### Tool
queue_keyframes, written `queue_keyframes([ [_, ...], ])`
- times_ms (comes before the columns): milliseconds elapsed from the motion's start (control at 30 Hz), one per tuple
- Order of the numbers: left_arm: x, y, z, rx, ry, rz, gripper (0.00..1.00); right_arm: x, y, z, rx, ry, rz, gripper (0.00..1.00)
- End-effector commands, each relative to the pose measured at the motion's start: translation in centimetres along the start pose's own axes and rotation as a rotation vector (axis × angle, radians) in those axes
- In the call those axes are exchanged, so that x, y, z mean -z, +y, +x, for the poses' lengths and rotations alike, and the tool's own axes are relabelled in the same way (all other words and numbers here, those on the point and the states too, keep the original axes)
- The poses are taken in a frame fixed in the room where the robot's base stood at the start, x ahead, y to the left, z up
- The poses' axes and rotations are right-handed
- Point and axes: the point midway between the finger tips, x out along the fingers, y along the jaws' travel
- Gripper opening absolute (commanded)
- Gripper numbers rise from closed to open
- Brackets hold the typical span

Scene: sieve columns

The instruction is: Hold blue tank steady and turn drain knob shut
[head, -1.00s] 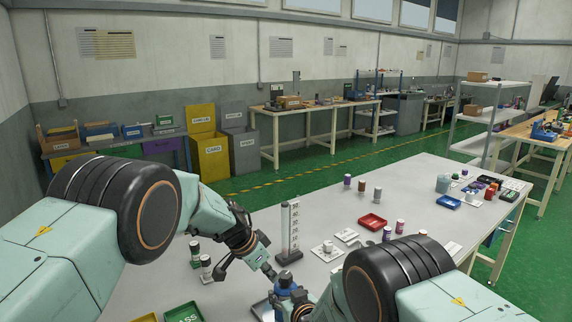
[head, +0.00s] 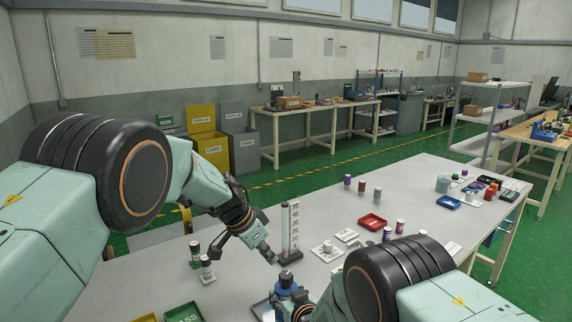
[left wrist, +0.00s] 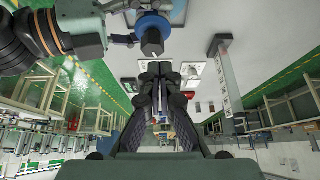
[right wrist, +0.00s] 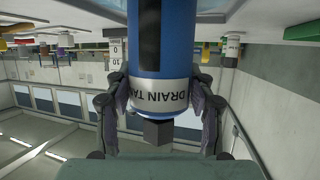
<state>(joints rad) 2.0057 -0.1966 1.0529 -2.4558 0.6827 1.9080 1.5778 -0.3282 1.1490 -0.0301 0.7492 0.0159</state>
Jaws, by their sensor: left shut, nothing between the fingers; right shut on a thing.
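The blue tank (head: 285,292) stands at the bottom middle of the head view, partly cut off. Its dark knob (head: 286,278) sits on top. In the right wrist view the tank (right wrist: 178,45) appears upside down with a "DRAIN TANK" label, and the knob (right wrist: 157,132) shows below it. My right gripper (right wrist: 160,85) is shut on the tank, one finger on each side. My left gripper (head: 269,258) is shut and empty, above and slightly left of the knob, apart from it. In the left wrist view the knob (left wrist: 152,42) is just beyond the left fingertips (left wrist: 155,72).
A tall white gauge column (head: 290,230) on a dark base stands close behind the left gripper. Two small bottles (head: 206,268) stand left of it. A green tray (head: 183,313) lies at the front left, a red tray (head: 373,222) to the right.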

Motion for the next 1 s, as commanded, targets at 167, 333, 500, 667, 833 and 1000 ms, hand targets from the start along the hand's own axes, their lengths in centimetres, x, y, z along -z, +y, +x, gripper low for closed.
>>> queue_keyframes([
  [167, 0.1, 0.3, -0.2, -0.001, 0.0, 0.001, 0.0, 0.1, 0.1, 0.0, -0.001, 0.001, 0.001, 0.05],
  [333, 0.2, 1.4, -0.9, -0.001, 0.0, 0.0, 0.0, 0.1, 0.1, 0.0, -0.001, 0.001, 0.001, 0.05],
  [500, -0.3, 1.6, -0.1, -0.003, 0.0, -0.002, 0.0, 0.1, 0.1, 0.0, -0.001, 0.001, 0.0, 0.05],
  [667, -1.2, 1.6, 1.6, -0.002, -0.001, -0.002, 0.0, 0.1, 0.1, 0.0, -0.001, 0.002, 0.0, 0.05],
  [833, -2.2, 1.6, 3.4, -0.002, 0.0, -0.003, 0.0, 0.1, 0.0, 0.0, -0.001, 0.002, 0.0, 0.05],
  [1000, -2.8, 1.6, 4.6, -0.002, 0.001, -0.002, 0.0, 0.1, 0.0, 0.0, 0.0, 0.002, 0.0, 0.05],
])
